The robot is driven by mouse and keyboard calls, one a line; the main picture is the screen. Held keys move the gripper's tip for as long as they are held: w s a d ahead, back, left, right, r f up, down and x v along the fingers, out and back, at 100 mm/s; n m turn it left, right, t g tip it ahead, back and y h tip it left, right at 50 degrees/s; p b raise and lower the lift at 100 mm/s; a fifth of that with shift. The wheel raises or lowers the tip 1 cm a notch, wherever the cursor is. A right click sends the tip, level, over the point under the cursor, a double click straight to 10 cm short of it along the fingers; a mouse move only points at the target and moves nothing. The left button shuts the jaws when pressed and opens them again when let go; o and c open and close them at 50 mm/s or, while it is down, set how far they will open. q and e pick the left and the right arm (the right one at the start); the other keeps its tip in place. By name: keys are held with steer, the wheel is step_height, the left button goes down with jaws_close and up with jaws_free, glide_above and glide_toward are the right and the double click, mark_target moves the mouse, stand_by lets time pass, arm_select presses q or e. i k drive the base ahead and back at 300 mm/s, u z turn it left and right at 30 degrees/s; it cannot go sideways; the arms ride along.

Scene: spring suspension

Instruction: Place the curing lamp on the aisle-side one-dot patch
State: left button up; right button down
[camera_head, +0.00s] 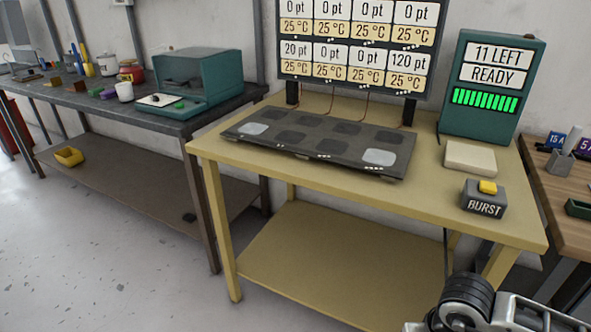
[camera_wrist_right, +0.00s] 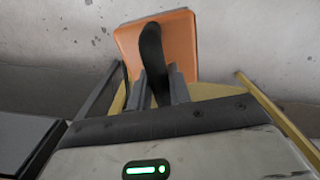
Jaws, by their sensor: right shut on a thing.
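My right gripper (camera_wrist_right: 163,82) shows in the right wrist view, its two grey fingers shut on a dark, curved handle. An orange plate (camera_wrist_right: 180,38) stands behind this handle; together they look like the curing lamp, though its lower part is hidden. In the head view, only part of my right arm shows at the lower right, not its fingertips. A dark panel (camera_head: 270,146) with two rows of patches lies on the yellow table. One pale patch (camera_head: 379,157) is at the front right, another (camera_head: 253,128) at the left. Dots on the panel edge are too small to match surely. My left gripper is out of view.
Behind the panel stands a readout screen (camera_head: 355,45); a green READY box (camera_head: 492,90) is to its right. A pale block (camera_head: 470,158) and the BURST button box (camera_head: 484,198) are on the table's right. A grey bench (camera_head: 60,92) with a teal machine (camera_head: 195,80) is at left.

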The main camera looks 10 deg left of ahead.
mark_target(254, 128)
steer(key=u, duration=0.9)
steer(key=k, duration=1.2)
steer(key=u, duration=1.25)
steer(key=i, duration=3.05)
steer(key=z, duration=1.15)
steer(key=i, duration=1.05)
steer(key=z, duration=1.25)
